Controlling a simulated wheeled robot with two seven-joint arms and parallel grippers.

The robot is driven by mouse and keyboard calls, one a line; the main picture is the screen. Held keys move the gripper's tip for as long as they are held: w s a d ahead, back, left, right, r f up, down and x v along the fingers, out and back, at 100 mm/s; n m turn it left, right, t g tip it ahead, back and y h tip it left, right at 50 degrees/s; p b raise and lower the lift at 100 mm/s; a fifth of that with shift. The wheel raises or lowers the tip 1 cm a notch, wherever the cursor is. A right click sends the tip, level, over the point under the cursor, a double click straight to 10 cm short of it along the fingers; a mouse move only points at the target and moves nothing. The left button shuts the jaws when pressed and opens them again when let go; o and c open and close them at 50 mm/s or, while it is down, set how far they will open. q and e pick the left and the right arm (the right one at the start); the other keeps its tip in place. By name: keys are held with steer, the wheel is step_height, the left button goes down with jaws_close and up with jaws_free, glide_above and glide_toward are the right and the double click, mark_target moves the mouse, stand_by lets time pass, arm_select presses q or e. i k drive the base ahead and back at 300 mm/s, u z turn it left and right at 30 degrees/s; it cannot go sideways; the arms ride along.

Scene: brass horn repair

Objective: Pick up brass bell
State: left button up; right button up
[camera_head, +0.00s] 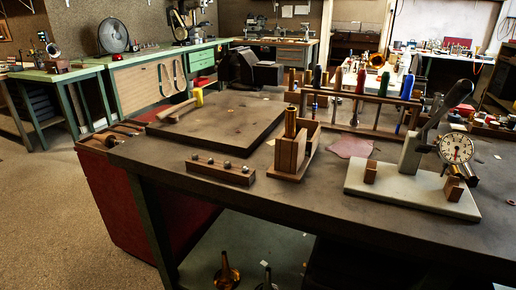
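A small brass bell-shaped piece (227,275) with a flared base stands upright on the lower shelf under the workbench, at the bottom of the picture. A second narrow brass piece (267,282) is beside it, cut off by the picture edge. A brass tube (290,122) stands upright in a wooden block holder (291,157) on the bench top. A brass flared shape (53,50) shows small on the far left bench. I cannot tell which of these is the task's bell. Neither of my grippers is in view.
The dark workbench (330,205) carries a flat board with a mallet (178,111), a peg block (220,171), a rack of colored-handled tools (355,105) and a dial gauge press (410,185). The bench's front middle is clear. Open floor (50,220) lies at left.

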mark_target(227, 278)
steer(key=u, duration=0.55)
steer(key=k, duration=0.65)
steer(key=u, duration=1.05)
steer(key=i, duration=1.1)
steer(key=z, duration=0.4)
steer(key=i, duration=1.1)
steer(key=z, duration=0.8)
